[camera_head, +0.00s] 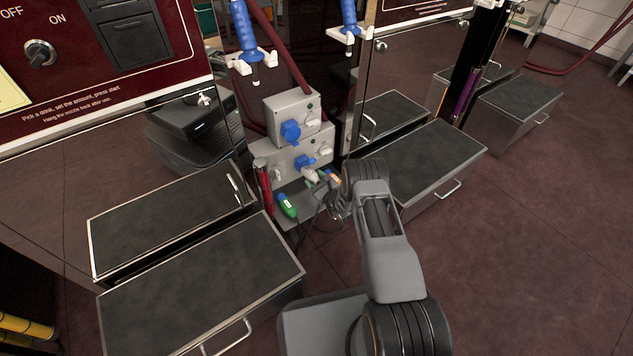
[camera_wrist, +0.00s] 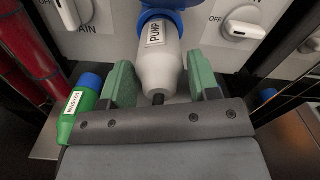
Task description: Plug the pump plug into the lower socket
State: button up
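The pump plug (camera_wrist: 160,62) is white with a PUMP label. In the wrist view its front end meets a blue socket (camera_wrist: 143,18); how deep it sits is hidden. In the head view the plug (camera_head: 311,175) is at the lower blue socket (camera_head: 303,162) on the grey panel (camera_head: 290,155). The upper blue socket (camera_head: 291,131) is on the box above. My gripper (camera_wrist: 161,78) has its green fingers on both sides of the plug, with narrow gaps showing, so it looks open around it. In the head view my gripper (camera_head: 337,204) is partly hidden by my arm.
A green WASHER plug (camera_wrist: 76,108) with a blue end lies left of my gripper. White switches (camera_wrist: 246,22) flank the socket. A red cylinder (camera_head: 263,187) stands left of the panel. Low dark-topped drawers (camera_head: 205,290) stand at both sides. Free floor (camera_head: 540,230) lies right.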

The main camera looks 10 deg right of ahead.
jog(key=o, duration=0.4)
jog(key=shift+s, duration=0.1)
jog(key=p+v, duration=0.5)
jog(key=v, duration=0.9)
jog(key=w+a+r+n+g+y+p, duration=0.1)
jog(key=a+r+n+g+y+p, duration=0.25)
jog(key=r, duration=0.75)
jog(key=w+a+r+n+g+y+p, duration=0.1)
jog(key=a+r+n+g+y+p, duration=0.25)
jog(key=r, duration=0.75)
jog(key=s+a+r+n+g+p, duration=0.3)
jog(key=s+r+n+g+p, duration=0.15)
jog(key=r, duration=0.55)
jog(key=s+a+r+n+g+p, duration=0.3)
jog(key=r+n+p, duration=0.2)
jog(key=r, duration=0.5)
jog(key=s+d+r+n+h+p, duration=0.3)
jog(key=s+r+n+h+p, duration=0.1)
jog(key=r, duration=0.6)
jog(key=s+d+r+n+t+h+p, duration=0.1)
jog(key=s+d+r+n+h+p, duration=0.2)
jog(key=r, duration=0.7)
jog(key=s+d+r+n+h+p, duration=0.3)
jog(key=s+r+h+p, duration=0.4)
jog(key=s+r+p, duration=0.3)
jog(key=shift+r+n+p, duration=0.5)
jog(key=shift+n+p, duration=0.1)
jog(key=shift+n, duration=0.25)
